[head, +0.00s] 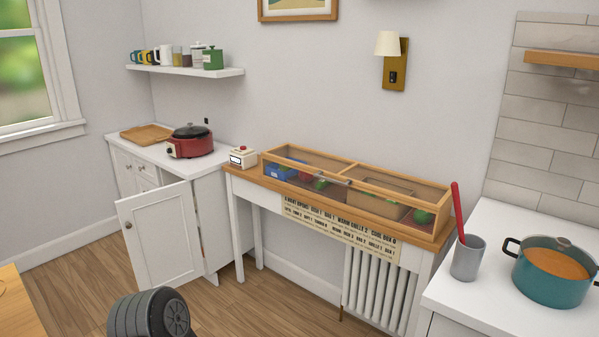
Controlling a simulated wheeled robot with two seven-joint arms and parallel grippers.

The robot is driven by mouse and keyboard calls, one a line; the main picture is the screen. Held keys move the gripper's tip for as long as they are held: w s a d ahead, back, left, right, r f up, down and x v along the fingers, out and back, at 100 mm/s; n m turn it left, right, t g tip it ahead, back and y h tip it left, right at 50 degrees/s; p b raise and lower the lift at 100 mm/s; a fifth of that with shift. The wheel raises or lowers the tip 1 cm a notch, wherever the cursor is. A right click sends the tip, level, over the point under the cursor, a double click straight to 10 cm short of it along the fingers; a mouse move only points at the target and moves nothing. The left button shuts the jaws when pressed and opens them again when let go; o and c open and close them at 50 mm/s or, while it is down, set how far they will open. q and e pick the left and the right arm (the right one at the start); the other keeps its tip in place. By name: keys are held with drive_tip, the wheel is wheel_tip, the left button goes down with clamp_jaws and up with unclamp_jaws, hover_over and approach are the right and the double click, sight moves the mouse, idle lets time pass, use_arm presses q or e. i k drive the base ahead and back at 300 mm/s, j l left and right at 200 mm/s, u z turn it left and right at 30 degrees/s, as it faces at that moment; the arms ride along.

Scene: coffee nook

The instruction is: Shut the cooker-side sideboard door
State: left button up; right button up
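The white sideboard (222,206) stands at the left against the wall, with a red cooker (190,142) with a dark lid on its top. Its cooker-side door (163,236) is white and panelled. The door stands open, swung well out from the front into the room, with a small knob (128,225) near its left edge. Its right edge is by the sideboard's near corner. The door hides part of the sideboard's front and most of the inside. Neither of my grippers is in view.
A wooden board (146,133) lies on the sideboard. A narrow table (240,180) with a wooden display case (350,188) stands to its right. A wooden surface (18,312) juts in at bottom left. Wooden floor (70,278) is bare left of the door.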

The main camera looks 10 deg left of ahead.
sight(159, 227)
drive_tip(key=i+u, duration=0.65)
drive_tip(key=u, duration=0.15)
drive_tip(key=i+l+u, duration=0.25)
drive_tip(key=u, duration=0.15)
drive_tip(key=i+l+u, duration=0.25)
drive_tip(key=u, duration=0.15)
drive_tip(key=i, duration=0.1)
